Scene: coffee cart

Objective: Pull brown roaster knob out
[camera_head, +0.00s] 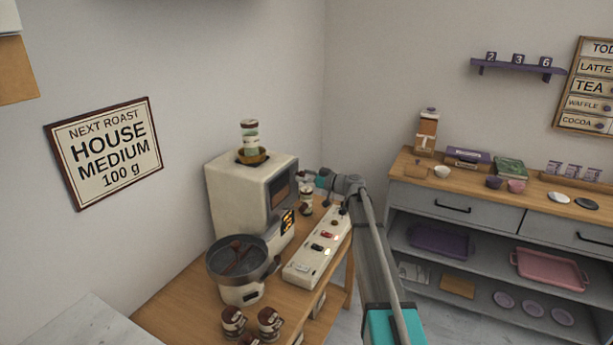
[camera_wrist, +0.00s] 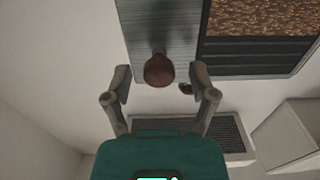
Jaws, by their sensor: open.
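The brown roaster knob (camera_wrist: 159,69) is round and sticks out from a grey metal panel (camera_wrist: 160,25) in the wrist view. My gripper (camera_wrist: 161,79) is open, with one finger on each side of the knob. Gaps show between the knob and both fingers, and I cannot tell how deep the knob sits between them. In the head view, the cream roaster (camera_head: 232,197) stands on the wooden cart, and my gripper (camera_head: 307,174) is at its right side. The knob is hidden there.
A bean-filled window (camera_wrist: 262,28) is right of the knob. Below is a dark grille (camera_wrist: 232,135). In the head view, a jar (camera_head: 306,202) stands under my gripper, beside a cream switch panel (camera_head: 303,265). A dark round pan (camera_head: 238,259) is in front of the roaster.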

